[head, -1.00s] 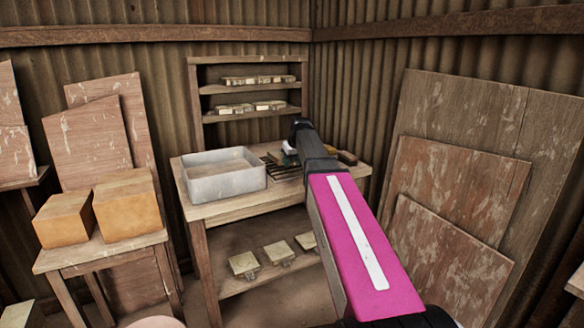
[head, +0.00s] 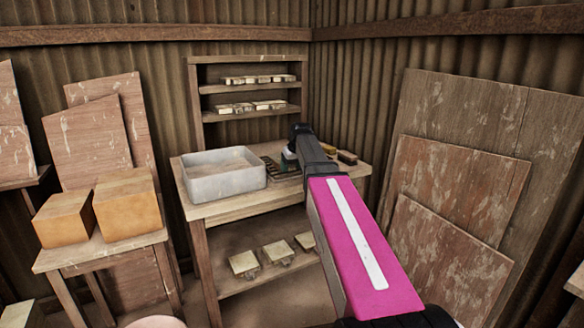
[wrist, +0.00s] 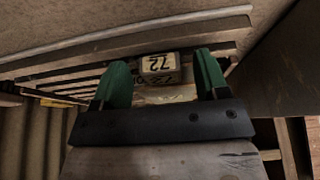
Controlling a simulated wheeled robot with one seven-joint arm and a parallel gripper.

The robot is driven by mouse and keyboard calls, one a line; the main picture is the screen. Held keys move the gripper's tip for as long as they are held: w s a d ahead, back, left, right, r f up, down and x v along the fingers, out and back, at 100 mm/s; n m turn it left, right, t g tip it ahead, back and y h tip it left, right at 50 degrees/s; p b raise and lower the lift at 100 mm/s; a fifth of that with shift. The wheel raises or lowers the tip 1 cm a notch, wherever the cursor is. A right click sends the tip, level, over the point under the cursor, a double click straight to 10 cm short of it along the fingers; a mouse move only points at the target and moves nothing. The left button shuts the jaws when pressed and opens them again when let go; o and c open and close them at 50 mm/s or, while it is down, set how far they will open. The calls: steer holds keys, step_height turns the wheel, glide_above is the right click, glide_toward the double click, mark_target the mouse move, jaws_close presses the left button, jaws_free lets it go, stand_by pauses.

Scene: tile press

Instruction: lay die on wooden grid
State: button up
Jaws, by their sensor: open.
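The die is a small block with a pale face marked 72 (wrist: 160,65). In the wrist view it lies on the slatted wooden grid (wrist: 85,72), between the green fingertips of my gripper (wrist: 160,82). The fingers stand apart, with a gap visible on each side of the block. In the head view the grid (head: 283,172) lies on the workbench, right of the grey basin. My arm hides most of the gripper and the die there.
The grey basin (head: 222,175) stands left of the grid on the workbench (head: 225,207). Brushes (head: 346,157) lie to the right of my arm. Shelves (head: 250,87) with several blocks rise behind. More blocks sit on the lower shelf (head: 262,268).

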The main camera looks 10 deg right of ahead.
steer(key=v, duration=1.2)
